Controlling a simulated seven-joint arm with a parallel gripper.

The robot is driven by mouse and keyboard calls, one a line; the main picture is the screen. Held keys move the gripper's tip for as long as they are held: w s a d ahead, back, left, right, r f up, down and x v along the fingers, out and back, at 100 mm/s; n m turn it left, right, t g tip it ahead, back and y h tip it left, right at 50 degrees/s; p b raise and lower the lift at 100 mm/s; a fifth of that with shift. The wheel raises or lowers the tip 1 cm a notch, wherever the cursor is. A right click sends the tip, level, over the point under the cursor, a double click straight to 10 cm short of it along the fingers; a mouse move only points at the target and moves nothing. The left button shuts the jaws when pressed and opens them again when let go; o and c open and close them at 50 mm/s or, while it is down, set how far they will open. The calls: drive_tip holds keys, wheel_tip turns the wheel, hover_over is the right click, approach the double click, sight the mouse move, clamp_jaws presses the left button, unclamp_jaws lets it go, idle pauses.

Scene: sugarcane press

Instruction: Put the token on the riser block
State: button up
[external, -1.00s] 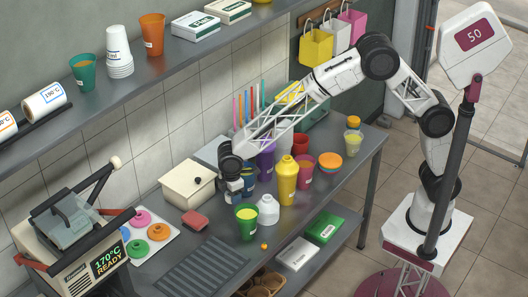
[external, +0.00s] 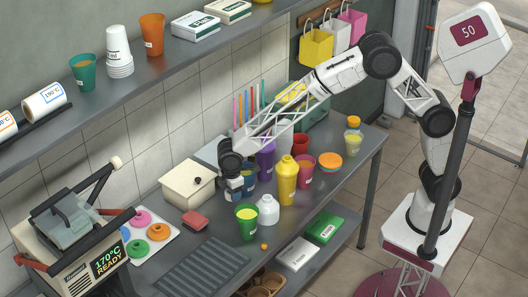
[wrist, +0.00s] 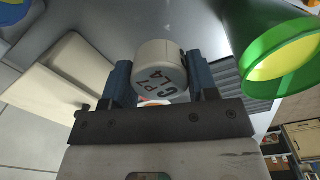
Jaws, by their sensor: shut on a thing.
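My gripper (wrist: 160,85) is shut on a white cylinder with dark lettering (wrist: 158,68), held between its two blue fingers in the wrist view. The cylinder looks like the token, but I cannot be sure. In the external view my gripper (external: 233,186) is above the table, just right of the cream box, and the held piece is not clear there. A small red block (external: 195,220) lies on the table in front of that box. It may be the riser block, but I cannot tell.
The cream box (external: 186,186) stands left of my gripper and a green cup of yellow liquid (external: 246,222) in front. A white bottle (external: 268,209), a yellow bottle (external: 287,181) and several cups crowd the right. A dark ribbed mat (external: 203,268) lies at the front.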

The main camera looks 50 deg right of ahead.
wheel_tip(320, 180, up, 16)
drive_tip(key=r, duration=0.1)
drive_tip(key=s+d+r+m, duration=0.1)
drive_tip(key=d+m, duration=0.2)
drive_tip(key=d, duration=1.8)
drive_tip(key=d+r+m, duration=0.2)
drive_tip(key=d, duration=2)
drive_tip(key=s+d+f+m, duration=0.2)
drive_tip(key=s+d+m, duration=0.1)
drive_tip(key=s+d, duration=0.95)
drive_tip(key=s+d+f+m, duration=0.2)
drive_tip(key=s+d+m, duration=0.1)
drive_tip(key=s+d, duration=0.9)
wheel_tip(320, 180, down, 11)
drive_tip(key=d, duration=0.1)
drive_tip(key=shift+w, duration=0.35)
drive_tip(key=shift+w, duration=0.1)
